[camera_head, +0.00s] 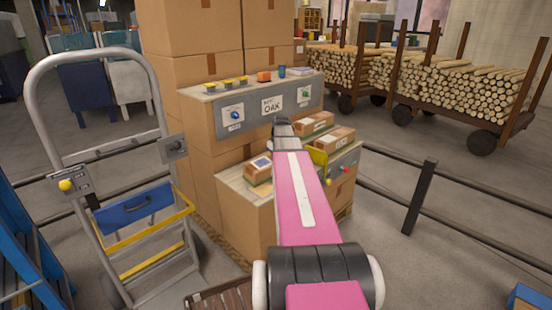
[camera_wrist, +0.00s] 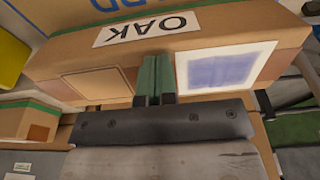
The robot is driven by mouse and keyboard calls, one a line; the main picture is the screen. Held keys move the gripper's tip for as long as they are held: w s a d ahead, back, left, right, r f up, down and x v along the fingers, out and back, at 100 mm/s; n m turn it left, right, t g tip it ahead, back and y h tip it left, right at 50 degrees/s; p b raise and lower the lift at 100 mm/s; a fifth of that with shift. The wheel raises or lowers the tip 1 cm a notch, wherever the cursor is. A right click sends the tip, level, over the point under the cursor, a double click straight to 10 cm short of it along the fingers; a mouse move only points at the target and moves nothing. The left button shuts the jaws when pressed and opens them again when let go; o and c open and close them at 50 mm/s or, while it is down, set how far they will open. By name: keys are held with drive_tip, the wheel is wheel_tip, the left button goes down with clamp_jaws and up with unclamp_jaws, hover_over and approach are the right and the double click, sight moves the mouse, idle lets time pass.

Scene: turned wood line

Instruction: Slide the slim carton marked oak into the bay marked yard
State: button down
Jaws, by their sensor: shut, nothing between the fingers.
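A brown carton marked OAK (camera_wrist: 225,27) spans the upper part of the wrist view, its white OAK label facing the camera. A white patch with a blue-grey square is on its right part. Beyond it is a sign with blue letters ending in RD (camera_wrist: 112,5), the rest cut off. My gripper (camera_head: 280,121) is shut and empty. In the wrist view its green fingertips (camera_wrist: 152,62) are against or just short of the carton's near side.
Small cartons (camera_head: 260,170) lie on the lower brown block (camera_head: 240,212). A hand truck (camera_head: 70,150) stands at left, a railing post (camera_head: 419,197) at right. Log carts (camera_head: 450,88) stand behind.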

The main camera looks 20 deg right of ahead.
drive_tip(key=shift+s+d+f, duration=0.1)
drive_tip(key=shift+s+f, duration=0.05)
drive_tip(key=shift+f, duration=0.2)
